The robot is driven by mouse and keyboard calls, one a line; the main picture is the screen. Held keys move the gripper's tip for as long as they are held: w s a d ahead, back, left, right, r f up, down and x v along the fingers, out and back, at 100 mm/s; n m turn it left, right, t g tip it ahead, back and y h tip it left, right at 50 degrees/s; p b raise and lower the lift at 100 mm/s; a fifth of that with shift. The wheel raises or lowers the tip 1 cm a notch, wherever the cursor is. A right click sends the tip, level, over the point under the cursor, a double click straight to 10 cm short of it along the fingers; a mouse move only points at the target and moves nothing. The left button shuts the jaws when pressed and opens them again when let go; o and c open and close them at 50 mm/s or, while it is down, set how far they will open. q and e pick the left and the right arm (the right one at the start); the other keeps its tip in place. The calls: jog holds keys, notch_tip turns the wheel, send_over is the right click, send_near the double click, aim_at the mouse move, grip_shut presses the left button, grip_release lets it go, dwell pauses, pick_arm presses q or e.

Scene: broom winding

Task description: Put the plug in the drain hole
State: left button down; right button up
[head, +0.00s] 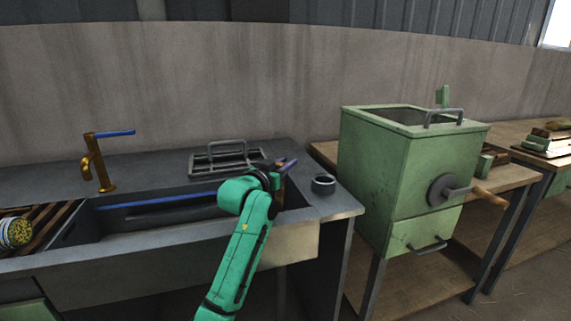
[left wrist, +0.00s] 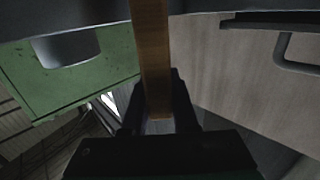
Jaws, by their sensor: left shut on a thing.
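My left gripper (head: 284,168) is at the right end of the sink (head: 112,222), above its rim. In the left wrist view my left gripper (left wrist: 158,105) is shut on a brown wooden bar (left wrist: 152,45), which runs up between the fingers and out of the top. I cannot tell what the bar belongs to. I cannot make out the plug or the drain hole; the arm covers part of the basin. My right gripper is not in view.
A dark round cup-like thing (head: 323,184) sits on the counter right of my gripper. A grey rack (head: 225,158) lies behind the basin, and a brass faucet (head: 100,165) stands at left. A green crank box (head: 385,165) is at right.

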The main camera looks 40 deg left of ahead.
pick_arm(q)
jog(key=shift+f, duration=0.2)
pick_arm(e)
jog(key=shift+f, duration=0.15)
pick_arm(q)
jog(key=c, duration=1)
grip_release()
jog(key=shift+o, duration=0.2)
